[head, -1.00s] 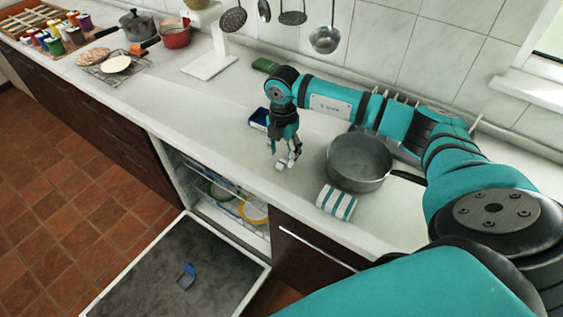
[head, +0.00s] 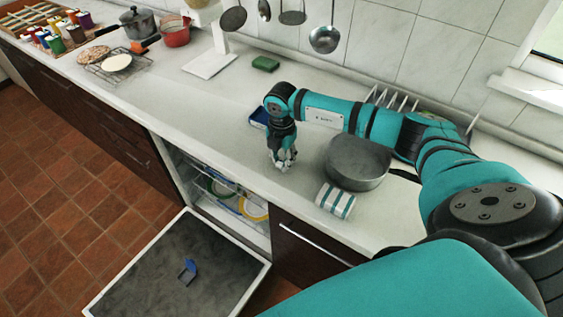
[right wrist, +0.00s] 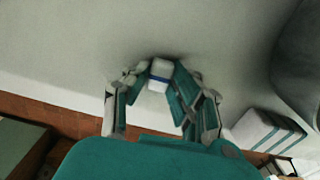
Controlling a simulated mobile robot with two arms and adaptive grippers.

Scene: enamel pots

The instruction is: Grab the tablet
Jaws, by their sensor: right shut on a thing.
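My left gripper is not in view.
The counter to the left is fairly clear.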

